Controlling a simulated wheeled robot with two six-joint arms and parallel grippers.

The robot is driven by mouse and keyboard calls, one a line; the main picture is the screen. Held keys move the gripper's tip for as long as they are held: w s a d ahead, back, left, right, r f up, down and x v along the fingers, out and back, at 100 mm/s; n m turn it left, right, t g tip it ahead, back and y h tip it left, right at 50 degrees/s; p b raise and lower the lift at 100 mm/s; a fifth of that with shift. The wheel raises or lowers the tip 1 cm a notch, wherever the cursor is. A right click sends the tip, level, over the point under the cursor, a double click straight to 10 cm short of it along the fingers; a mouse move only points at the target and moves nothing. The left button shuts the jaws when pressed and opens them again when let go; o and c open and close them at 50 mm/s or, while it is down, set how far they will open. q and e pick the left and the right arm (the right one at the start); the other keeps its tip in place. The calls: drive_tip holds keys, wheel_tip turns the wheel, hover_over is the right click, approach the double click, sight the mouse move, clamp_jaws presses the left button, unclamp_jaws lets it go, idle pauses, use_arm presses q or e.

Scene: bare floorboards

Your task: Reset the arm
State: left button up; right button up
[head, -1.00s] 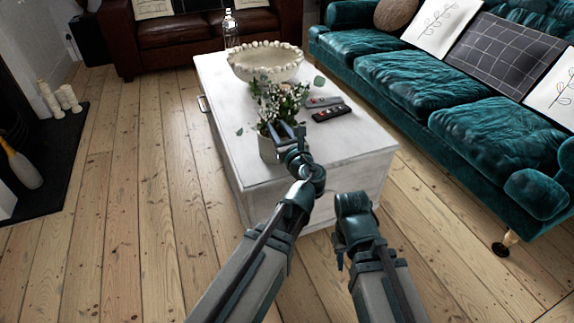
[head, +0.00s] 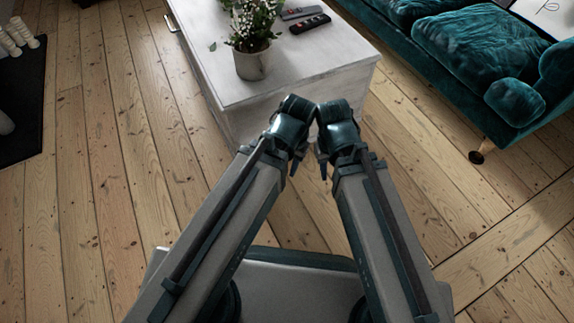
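My two arms come up from the bottom of the head view and bend at their far ends in front of the table. My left gripper (head: 293,168) is folded under its arm's end, and only a small dark tip shows. My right gripper (head: 323,171) is folded down in the same way, close beside the left one. Most of both grippers is hidden by the arm links, so their opening cannot be made out. No held object shows at either one. The potted plant (head: 252,62) stands upright on the white table (head: 300,62), apart from both arms.
Two remotes, one grey (head: 301,12) and one black (head: 310,24), lie on the table behind the plant. A teal sofa (head: 470,55) stands at the right. A dark hearth (head: 22,105) with candles (head: 22,32) is at the left. Bare floorboards (head: 100,200) lie open on both sides.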

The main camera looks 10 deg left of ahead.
idle(0.3)
wheel_tip(320, 180, up, 42)
drive_tip(key=p, duration=4.1)
drive_tip(key=shift+f+p, duration=0.15)
drive_tip(key=shift+p, duration=0.25)
